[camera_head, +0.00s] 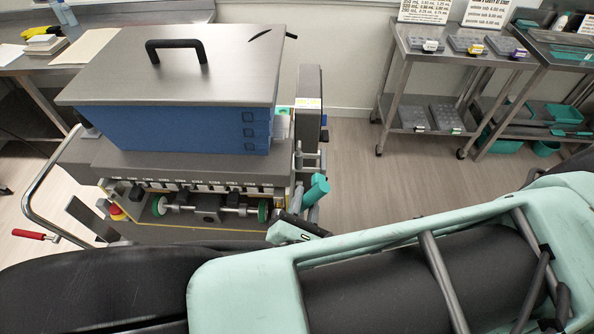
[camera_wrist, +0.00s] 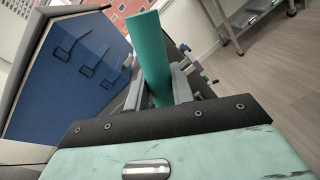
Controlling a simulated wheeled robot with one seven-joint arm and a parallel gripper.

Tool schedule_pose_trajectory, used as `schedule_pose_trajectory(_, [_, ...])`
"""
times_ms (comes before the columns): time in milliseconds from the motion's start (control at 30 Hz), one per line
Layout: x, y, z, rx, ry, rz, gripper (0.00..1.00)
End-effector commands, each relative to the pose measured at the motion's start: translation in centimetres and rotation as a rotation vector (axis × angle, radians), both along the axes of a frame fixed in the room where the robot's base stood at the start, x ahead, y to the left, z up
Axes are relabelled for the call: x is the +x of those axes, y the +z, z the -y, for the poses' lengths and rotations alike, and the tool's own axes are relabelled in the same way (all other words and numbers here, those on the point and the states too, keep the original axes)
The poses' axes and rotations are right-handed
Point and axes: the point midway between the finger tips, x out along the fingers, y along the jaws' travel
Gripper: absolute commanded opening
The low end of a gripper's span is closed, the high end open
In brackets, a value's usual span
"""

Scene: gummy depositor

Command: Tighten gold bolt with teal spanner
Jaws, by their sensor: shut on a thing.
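The teal spanner (camera_wrist: 151,55) stands up between the fingers of my gripper (camera_wrist: 157,88) in the wrist view. Only a plain, broad teal length of it shows; its working end is hidden. My gripper is shut on it. In the head view the teal piece (camera_head: 315,189) shows at the right side of the depositor (camera_head: 172,130), just beyond my wrist. I cannot make out the gold bolt in either view. I cannot tell whether the spanner touches it.
The depositor has a blue hopper, a grey lid with a black handle (camera_head: 176,47), and a front row of nozzles. A red-handled lever (camera_head: 30,234) sticks out at left. Steel carts (camera_head: 440,75) with trays stand at back right. Open floor (camera_head: 375,170) lies between.

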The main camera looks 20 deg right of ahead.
Motion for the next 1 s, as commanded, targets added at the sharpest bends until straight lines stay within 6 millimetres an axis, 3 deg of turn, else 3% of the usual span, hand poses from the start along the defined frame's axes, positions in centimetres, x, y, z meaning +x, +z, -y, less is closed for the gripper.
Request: schedule_pose_trajectory(1000, [1.9,0.1,0.7,-0.001,0.000,0.001,0.00])
